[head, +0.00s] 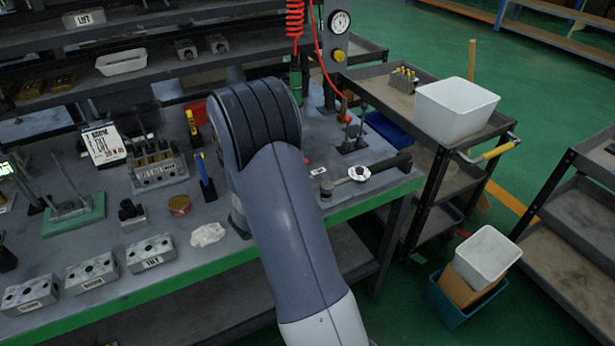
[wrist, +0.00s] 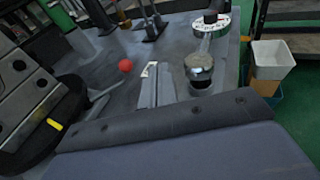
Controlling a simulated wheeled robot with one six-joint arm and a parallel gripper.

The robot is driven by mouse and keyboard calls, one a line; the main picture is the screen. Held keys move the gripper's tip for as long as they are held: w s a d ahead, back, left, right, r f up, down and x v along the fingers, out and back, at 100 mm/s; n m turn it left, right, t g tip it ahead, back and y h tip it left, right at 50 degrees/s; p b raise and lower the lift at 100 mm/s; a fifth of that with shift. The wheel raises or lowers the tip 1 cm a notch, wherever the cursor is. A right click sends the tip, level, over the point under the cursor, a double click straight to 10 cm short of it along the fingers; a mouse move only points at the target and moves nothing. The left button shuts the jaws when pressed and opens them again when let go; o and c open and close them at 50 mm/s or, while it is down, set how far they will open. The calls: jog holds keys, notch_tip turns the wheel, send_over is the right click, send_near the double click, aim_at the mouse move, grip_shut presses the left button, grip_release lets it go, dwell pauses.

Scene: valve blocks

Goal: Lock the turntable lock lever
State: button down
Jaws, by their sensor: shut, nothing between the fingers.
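The turntable (wrist: 64,132) is a dark round base at the left of the wrist view, carrying a grey valve block (wrist: 28,98) with round holes. A red ball knob (wrist: 125,65) stands right of it, likely the lock lever's; it also shows in the head view (head: 306,161). A thin grey rod (wrist: 105,93) lies between turntable and knob; I cannot tell whether they join. My gripper (wrist: 158,72) is shut and empty, its grey fingers just right of and below the knob in the picture, apart from it. In the head view my arm hides the gripper and turntable.
A silver cylinder (wrist: 198,68) and a white-dialled torque wrench (head: 359,173) are close on the right. A small white label (head: 318,171) is by the knob. Several valve blocks (head: 150,253) line the bench's front left. A trolley with a white bin (head: 455,108) stands right.

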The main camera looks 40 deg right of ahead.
jog(key=s+a, duration=0.2)
jog(key=s+a+r, duration=0.1)
jog(key=s+a, duration=0.1)
jog(key=s, duration=0.1)
jog(key=shift+s+a+r, duration=0.15)
jog(key=shift+s+a, duration=0.05)
jog(key=shift+a, duration=0.05)
